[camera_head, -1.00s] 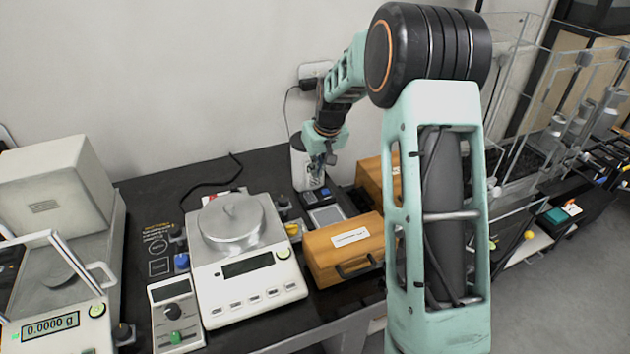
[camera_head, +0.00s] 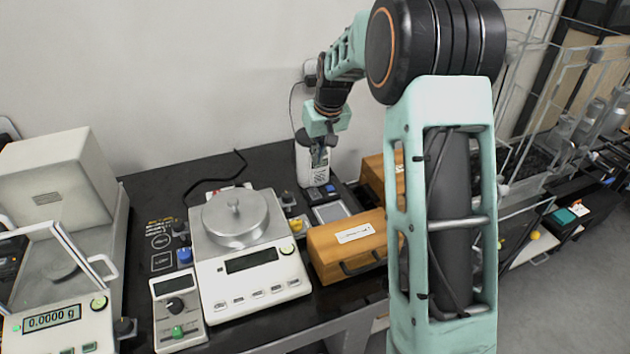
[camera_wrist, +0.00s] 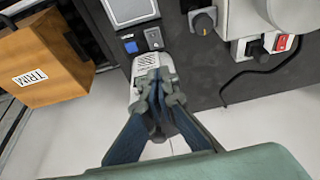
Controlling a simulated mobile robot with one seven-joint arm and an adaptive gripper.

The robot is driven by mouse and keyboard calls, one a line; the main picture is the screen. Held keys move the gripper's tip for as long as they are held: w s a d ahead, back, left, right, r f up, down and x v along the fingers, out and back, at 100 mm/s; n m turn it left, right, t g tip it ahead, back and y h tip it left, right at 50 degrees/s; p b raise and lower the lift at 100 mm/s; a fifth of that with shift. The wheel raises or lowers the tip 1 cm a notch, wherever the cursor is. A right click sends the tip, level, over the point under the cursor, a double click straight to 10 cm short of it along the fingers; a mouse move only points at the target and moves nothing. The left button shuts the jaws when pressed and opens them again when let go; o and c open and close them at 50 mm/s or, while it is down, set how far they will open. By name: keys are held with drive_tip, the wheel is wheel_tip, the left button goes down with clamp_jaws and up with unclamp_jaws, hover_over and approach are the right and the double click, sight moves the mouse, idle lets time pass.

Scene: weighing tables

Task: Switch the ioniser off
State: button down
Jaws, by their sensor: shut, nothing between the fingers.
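A white upright unit (camera_head: 308,172) with a slotted grille stands against the wall at the back of the black table; I take it for the ioniser, but no label is readable. Its grille (camera_wrist: 146,62) shows in the wrist view just beyond my fingertips. My gripper (camera_head: 319,160) is shut and empty, pointing down in front of this unit; its fingertips (camera_wrist: 158,78) overlap the grille in the wrist view. I cannot tell whether they touch it. A blue button (camera_wrist: 130,46) and a small dark switch (camera_wrist: 153,38) lie close by, beside a grey-screened device (camera_wrist: 128,10).
A balance (camera_head: 250,262) with a round pan stands left of the gripper. A wooden box (camera_head: 345,245) is to the right, with another behind it. A red rocker switch (camera_wrist: 285,42) and a black plug sit on the balance's back. A cable (camera_head: 215,178) lies on the table.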

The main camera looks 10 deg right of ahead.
sight(312, 190)
drive_tip(key=shift+d, duration=0.1)
drive_tip(key=x, duration=0.9)
drive_tip(key=p+x, duration=0.1)
drive_tip(key=x, duration=0.3)
drive_tip(key=shift+s+f, duration=0.2)
drive_tip(key=shift+f, duration=0.3)
drive_tip(key=shift+w+f+b, duration=0.15)
drive_tip(key=shift+f+b, duration=0.35)
drive_tip(key=shift+b, duration=0.3)
drive_tip(key=shift+r, duration=0.15)
